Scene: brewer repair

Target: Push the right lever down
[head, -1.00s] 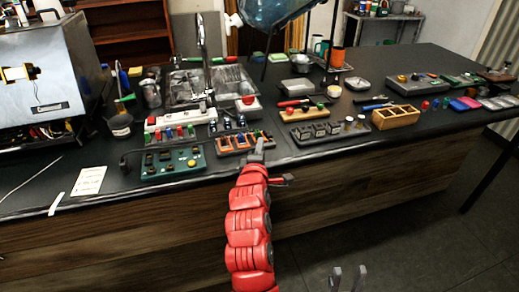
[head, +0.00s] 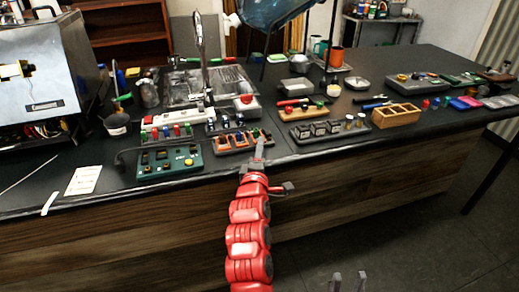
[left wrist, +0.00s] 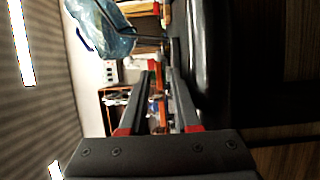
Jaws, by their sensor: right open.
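A low block with an orange top and several small levers (head: 232,143) lies near the front edge of the black counter in the head view. My left gripper (head: 260,147), on the red arm, is at the block's right end; its fingertips overlap that end in the picture, and I cannot tell if they touch. In the left wrist view the two dark fingers (left wrist: 162,85) stand apart, with an orange part (left wrist: 157,82) seen between them. Lever positions are too small to read. My right gripper (head: 348,283) is open and empty at the bottom, in front of the counter.
A green panel (head: 170,162) lies left of the block, with a white strip of coloured switches (head: 176,121) behind it. A dark switch block (head: 318,131) and a wooden box (head: 396,115) lie to the right.

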